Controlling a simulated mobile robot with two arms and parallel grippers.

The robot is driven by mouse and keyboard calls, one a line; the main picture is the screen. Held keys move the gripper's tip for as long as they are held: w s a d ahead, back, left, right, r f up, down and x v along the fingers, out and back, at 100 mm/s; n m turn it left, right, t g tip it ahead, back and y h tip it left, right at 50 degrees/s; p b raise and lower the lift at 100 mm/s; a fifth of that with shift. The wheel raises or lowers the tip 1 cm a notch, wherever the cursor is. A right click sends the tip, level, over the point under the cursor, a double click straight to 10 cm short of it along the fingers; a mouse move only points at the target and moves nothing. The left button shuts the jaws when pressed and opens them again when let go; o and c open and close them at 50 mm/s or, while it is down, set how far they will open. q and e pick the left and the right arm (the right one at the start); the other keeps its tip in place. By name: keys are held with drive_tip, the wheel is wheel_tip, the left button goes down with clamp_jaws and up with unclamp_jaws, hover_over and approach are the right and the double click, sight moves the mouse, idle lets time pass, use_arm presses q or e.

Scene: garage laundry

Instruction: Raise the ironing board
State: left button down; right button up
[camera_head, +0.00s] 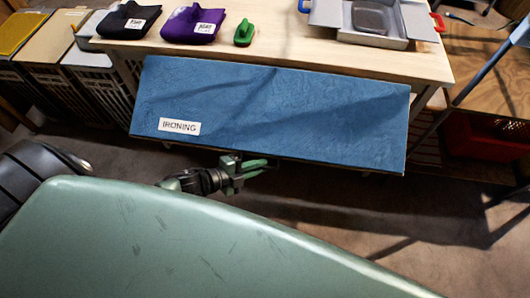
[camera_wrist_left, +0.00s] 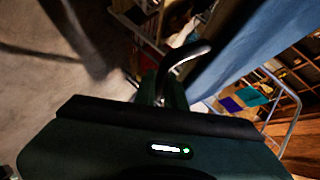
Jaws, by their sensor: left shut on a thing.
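The blue ironing board (camera_head: 280,108), with a white label reading IRONING, hangs at the front of the wooden table, below its top. Its blue face also shows in the left wrist view (camera_wrist_left: 245,45). My left gripper (camera_head: 262,164) is at the board's lower edge, a little right of the label. In the left wrist view its fingers (camera_wrist_left: 165,92) are shut on a curved grey handle (camera_wrist_left: 190,56) beside the board. The handle's joint with the board is not clear. My right gripper is not in view.
Bins (camera_head: 50,50) stand left. A red crate (camera_head: 485,143) is at right. Floor in front is clear.

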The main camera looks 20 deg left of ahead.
use_arm(q)
wheel_tip(320, 180, up, 14)
drive_tip(key=s+p, duration=0.2)
drive_tip(key=p, duration=0.9)
drive_tip(key=shift+s+d+f, duration=0.15)
drive_tip(key=shift+s+d, duration=0.2)
drive_tip(key=shift+d, duration=0.05)
drive_tip(key=c, duration=1.8)
unclamp_jaws()
drive_tip(key=shift+b+v, duration=0.45)
drive_tip(key=shift+v, duration=3.5)
drive_tip(key=shift+s+f, duration=0.1)
